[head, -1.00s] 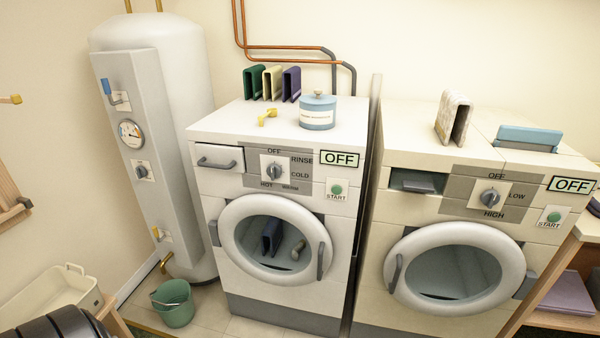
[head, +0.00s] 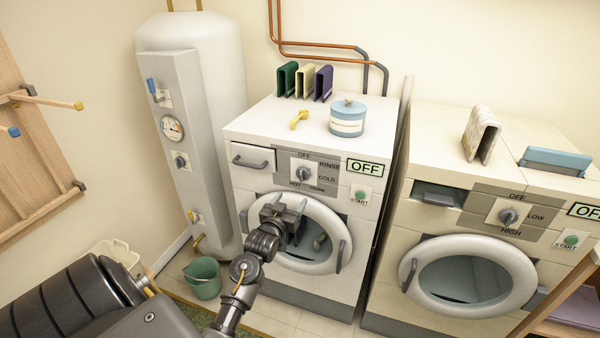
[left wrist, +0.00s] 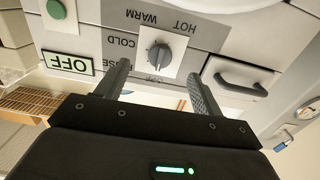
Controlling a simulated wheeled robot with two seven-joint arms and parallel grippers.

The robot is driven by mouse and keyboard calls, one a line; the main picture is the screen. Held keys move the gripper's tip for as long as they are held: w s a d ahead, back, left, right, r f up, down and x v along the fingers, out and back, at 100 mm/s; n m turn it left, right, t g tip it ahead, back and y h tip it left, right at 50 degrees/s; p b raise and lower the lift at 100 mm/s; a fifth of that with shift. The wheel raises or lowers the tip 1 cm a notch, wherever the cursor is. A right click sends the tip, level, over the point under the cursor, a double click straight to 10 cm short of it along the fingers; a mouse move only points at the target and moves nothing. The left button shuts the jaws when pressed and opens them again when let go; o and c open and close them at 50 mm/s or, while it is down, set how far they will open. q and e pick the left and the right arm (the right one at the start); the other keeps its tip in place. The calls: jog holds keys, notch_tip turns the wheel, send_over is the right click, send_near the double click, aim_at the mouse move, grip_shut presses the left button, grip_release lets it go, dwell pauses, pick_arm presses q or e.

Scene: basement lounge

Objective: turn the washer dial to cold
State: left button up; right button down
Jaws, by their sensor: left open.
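The washer (head: 300,130) is the left white machine. Its dial (head: 304,175) is a grey knob on a white plate, ringed by OFF, RINSE, COLD, WARM and HOT labels. The OFF sign (head: 365,167) is beside it. My left gripper (head: 289,207) is open and empty in front of the washer door, below the dial in the head view. In the left wrist view, upside down, the dial (left wrist: 159,56) lies ahead, between the lines of my two spread fingers (left wrist: 159,82), apart from them. My right gripper is not in view.
The START button (head: 361,195) and a drawer handle (head: 250,163) flank the dial. The round door (head: 345,235) sits below. A blue tin (head: 348,117) and yellow scoop (head: 299,119) stand on top. The dryer (head: 450,150) is at right, a green bucket (head: 203,278) at left.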

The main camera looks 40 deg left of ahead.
aim_at(301, 177)
pick_arm(q)
jog(key=x, duration=0.3)
jog(key=r+p+x, duration=0.1)
jog(key=x, duration=0.3)
jog(key=r+p+x, duration=0.1)
jog(key=x, duration=0.2)
jog(key=shift+w+a+r, duration=0.1)
jog(key=shift+w+a, duration=0.25)
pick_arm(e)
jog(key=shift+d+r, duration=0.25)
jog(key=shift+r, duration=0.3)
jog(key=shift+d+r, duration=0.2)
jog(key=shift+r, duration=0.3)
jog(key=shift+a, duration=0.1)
pick_arm(q)
jog(key=shift+c, duration=1.1)
jog(key=c, duration=0.7)
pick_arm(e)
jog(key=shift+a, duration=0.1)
